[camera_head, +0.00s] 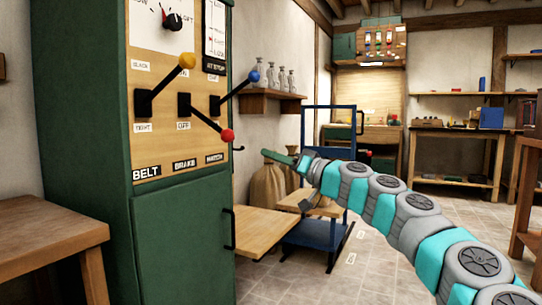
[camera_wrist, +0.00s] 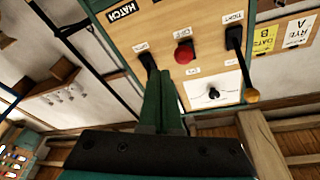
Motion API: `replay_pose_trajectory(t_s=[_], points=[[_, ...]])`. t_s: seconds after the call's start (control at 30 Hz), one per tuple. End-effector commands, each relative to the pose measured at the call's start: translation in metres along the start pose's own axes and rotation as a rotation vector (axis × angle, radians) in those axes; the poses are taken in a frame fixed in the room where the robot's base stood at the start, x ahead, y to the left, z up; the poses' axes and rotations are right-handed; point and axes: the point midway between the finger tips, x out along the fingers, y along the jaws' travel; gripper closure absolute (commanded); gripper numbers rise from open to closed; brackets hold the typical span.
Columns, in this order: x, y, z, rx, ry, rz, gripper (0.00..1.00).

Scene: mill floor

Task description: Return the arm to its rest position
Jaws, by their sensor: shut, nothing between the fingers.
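My teal and grey arm (camera_head: 385,205) reaches from the lower right toward the green cabinet (camera_head: 180,230). My gripper (camera_head: 265,153) is at its far end, right of the cabinet's edge and below the blue-knobbed lever (camera_head: 254,76). In the wrist view, my gripper's green fingers (camera_wrist: 160,75) are together and empty. They point toward the lever panel and cover part of the hatch lever (camera_wrist: 147,62), whose knob is hidden. I cannot tell the gap from fingers to lever. The head view also shows a yellow-knobbed belt lever (camera_head: 187,61) and a red-knobbed brake lever (camera_head: 227,135).
A wooden shelf (camera_head: 262,228) lies low beside the cabinet, with a blue trolley (camera_head: 318,236) and sacks (camera_head: 268,187) behind. A wooden table (camera_head: 50,232) stands at the left. Bottles (camera_head: 270,75) line a wall shelf. Tiled floor (camera_head: 375,275) is open under my arm.

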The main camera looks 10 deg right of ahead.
Motion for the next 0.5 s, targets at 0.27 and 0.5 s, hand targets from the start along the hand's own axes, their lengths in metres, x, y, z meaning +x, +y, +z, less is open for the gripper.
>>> replay_pose_trajectory(t_s=[0.27, 0.5], points=[[0.001, -0.071, 0.014, -0.038, -0.107, -0.083, 1.00], [-0.026, -0.197, 0.111, -0.120, -0.466, -0.149, 1.00]])
